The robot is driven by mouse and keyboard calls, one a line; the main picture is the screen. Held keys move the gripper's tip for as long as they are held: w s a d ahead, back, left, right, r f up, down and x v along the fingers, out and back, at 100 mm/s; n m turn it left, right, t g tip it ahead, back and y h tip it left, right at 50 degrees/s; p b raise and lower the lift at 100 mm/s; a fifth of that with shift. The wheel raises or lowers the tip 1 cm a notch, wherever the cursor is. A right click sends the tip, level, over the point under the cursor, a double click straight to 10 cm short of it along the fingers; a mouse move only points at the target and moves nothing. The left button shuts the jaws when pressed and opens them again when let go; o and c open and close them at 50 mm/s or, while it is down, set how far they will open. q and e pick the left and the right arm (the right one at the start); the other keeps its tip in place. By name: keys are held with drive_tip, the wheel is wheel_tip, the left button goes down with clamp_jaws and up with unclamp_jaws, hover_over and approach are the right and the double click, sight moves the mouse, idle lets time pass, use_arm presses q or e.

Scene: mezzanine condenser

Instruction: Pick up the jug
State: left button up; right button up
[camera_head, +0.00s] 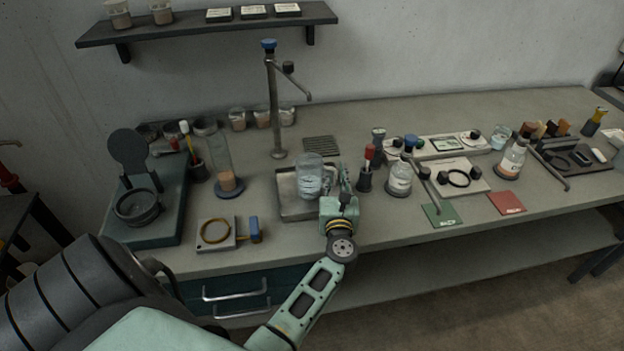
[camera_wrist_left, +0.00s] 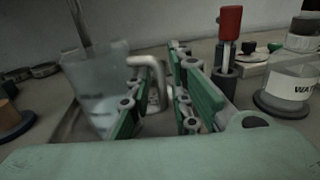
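The jug (camera_head: 309,181) is clear, with pale liquid low inside, and stands upright in a shallow metal tray (camera_head: 286,207) below the tap. In the left wrist view the jug (camera_wrist_left: 96,88) is at left, its pale handle (camera_wrist_left: 150,63) pointing towards the gripper. My left gripper (camera_head: 345,183) is just right of the jug, at the handle side. In the left wrist view its green fingers (camera_wrist_left: 165,92) are apart, with the handle showing between and beyond them. I cannot tell whether a finger touches the handle. My right gripper is not in view.
A tall metal tap (camera_head: 274,110) rises behind the tray. A red-topped tool in a dark holder (camera_head: 366,178) and a labelled flask (camera_head: 399,181) stand close right of the gripper. A glass cylinder on a round base (camera_head: 224,165) stands left.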

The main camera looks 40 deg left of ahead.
use_arm(q)
drive_tip(key=shift+x, duration=0.8)
drive_tip(key=shift+d, duration=0.1)
drive_tip(key=shift+c, duration=0.5)
clamp_jaws()
